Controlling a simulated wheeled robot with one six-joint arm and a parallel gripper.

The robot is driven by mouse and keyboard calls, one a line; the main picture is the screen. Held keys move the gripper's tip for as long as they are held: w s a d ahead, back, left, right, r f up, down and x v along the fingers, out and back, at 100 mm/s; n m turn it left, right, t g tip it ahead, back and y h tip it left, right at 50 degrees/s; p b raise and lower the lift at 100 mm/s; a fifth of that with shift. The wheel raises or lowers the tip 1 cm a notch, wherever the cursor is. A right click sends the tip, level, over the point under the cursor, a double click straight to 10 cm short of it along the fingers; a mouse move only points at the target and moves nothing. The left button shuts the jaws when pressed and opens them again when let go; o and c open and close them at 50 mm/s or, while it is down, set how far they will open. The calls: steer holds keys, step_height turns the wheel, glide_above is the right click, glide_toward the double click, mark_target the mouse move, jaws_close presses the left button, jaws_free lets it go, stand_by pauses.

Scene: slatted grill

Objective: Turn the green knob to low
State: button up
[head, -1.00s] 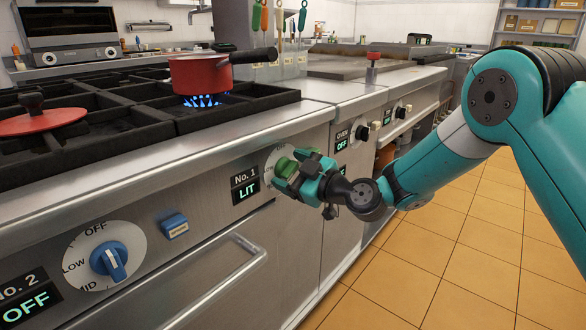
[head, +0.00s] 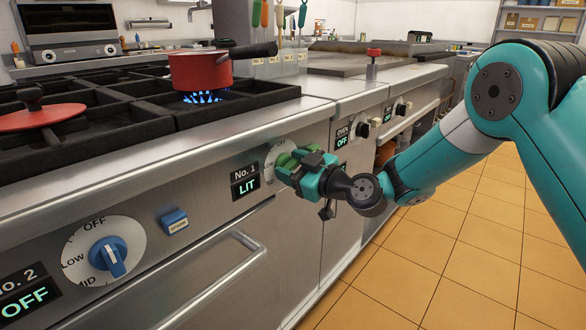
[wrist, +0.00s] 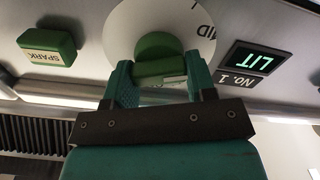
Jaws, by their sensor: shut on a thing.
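The green knob (head: 284,160) sits on a white dial on the stove's front panel, mostly hidden behind my gripper (head: 295,168) in the head view. In the wrist view the green knob (wrist: 158,50) lies between the two teal fingers of my gripper (wrist: 160,78), which is shut on it. The dial (wrist: 124,35) shows MID at its right edge in the turned wrist view; LOW shows on its left part in the head view. Where the knob points is hard to tell. The No. 1 display (head: 245,182) reads LIT.
A red pot (head: 200,70) stands over a blue flame (head: 203,97). A blue knob (head: 108,257) and spark button (head: 174,221) are at lower left; the No. 2 display reads OFF. A green SPARK button (wrist: 47,52) is near my gripper. An oven handle (head: 215,277) runs below.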

steer(key=m, duration=0.6)
steer(key=shift+f, duration=0.1)
stand_by(0.5)
steer(key=o, duration=0.9)
steer(key=shift+o, duration=0.2)
steer(key=shift+d, duration=0.1)
steer(key=b+v, duration=0.4)
steer(key=v, duration=1.3)
steer(key=shift+s+b, duration=0.2)
steer(key=shift+b, duration=0.2)
